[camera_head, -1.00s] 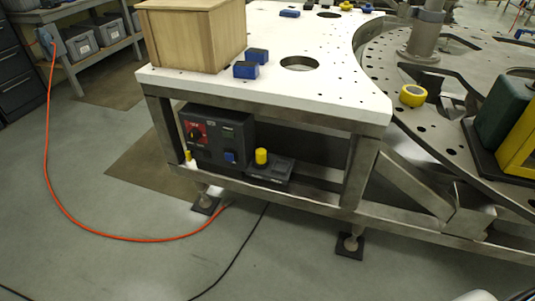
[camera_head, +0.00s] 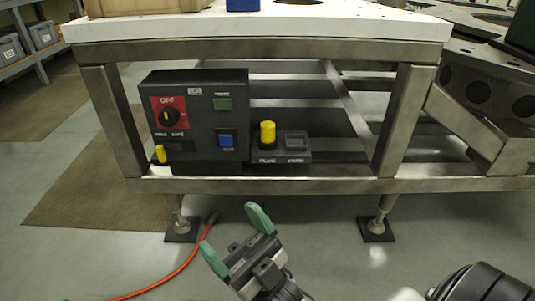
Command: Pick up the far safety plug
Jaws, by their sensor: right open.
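One yellow safety plug (camera_head: 267,133) stands upright in a dark holder (camera_head: 270,158) labelled PLUG, right of the control box. A second, smaller-looking yellow plug (camera_head: 160,155) stands at the box's lower left corner. I cannot tell from the picture alone which plug is called far. My right gripper (camera_head: 236,237) has green fingertips spread apart with nothing between them. It is below and in front of the frame's lower rail, apart from both plugs. My left gripper is not in view.
The dark control box (camera_head: 206,157) has a red OFF switch panel (camera_head: 170,115), a green button and a blue button (camera_head: 227,140). A steel lower rail (camera_head: 330,185) runs in front, with the white tabletop (camera_head: 300,28) above. An orange cable (camera_head: 180,268) lies on the floor.

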